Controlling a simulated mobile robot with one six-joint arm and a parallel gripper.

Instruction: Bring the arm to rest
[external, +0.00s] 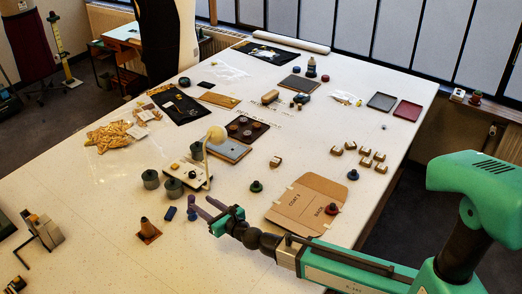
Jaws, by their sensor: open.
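My gripper (213,210) is at the end of my green and black arm, which reaches in from the right side of the picture. It is above the front middle of the white table (110,250).
A flat cardboard piece (290,209) lies right of my gripper. A device with a cream ball on a post (216,135) stands behind it.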

